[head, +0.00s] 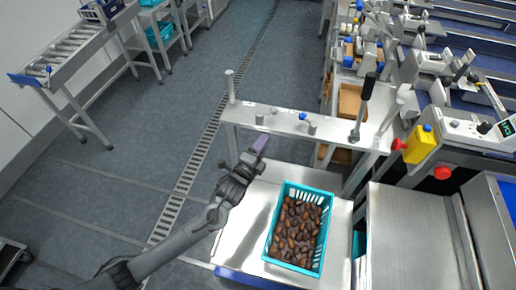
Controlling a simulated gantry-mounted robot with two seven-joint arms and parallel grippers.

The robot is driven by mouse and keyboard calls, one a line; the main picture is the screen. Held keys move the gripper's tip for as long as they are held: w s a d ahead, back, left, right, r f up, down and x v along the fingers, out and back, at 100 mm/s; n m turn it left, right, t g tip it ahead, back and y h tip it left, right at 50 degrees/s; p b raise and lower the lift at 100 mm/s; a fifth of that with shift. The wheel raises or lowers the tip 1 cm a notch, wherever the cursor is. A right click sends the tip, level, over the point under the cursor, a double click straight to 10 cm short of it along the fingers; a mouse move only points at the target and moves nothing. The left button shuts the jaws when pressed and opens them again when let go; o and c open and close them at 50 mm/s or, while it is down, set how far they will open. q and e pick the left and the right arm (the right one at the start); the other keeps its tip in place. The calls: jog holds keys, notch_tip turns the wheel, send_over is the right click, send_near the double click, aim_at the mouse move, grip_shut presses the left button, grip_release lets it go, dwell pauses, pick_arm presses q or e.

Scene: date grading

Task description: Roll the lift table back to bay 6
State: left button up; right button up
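A low silver platform (237,228) with a blue front edge, which looks like the lift table, stands at the lower middle. A teal crate (321,228) of brown dates (296,232) sits on it. A raised metal crossbar (285,121) with small knobs and a black-gripped lever (367,92) spans its far side; I cannot tell whether it belongs to the platform. My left gripper (260,147) is over the platform's far left part, just on the near side of the crossbar. Its purple fingers look close together, but their gap is hidden. My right gripper is out of view. No bay number is readable.
A yellow box with red buttons (421,145) and grading machinery (430,70) stand at the right. A steel surface (412,235) lies right of the platform. A roller conveyor (70,48) is at the upper left.

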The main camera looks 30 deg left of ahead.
aim_at(277, 121)
pick_arm(q)
jog(key=shift+w, duration=0.5)
jog(key=w+b, duration=0.2)
jog(key=w, duration=0.7)
jog(key=shift+a, duration=0.15)
jog(key=shift+w, duration=0.6)
grip_shut()
jog(key=shift+r, duration=0.1)
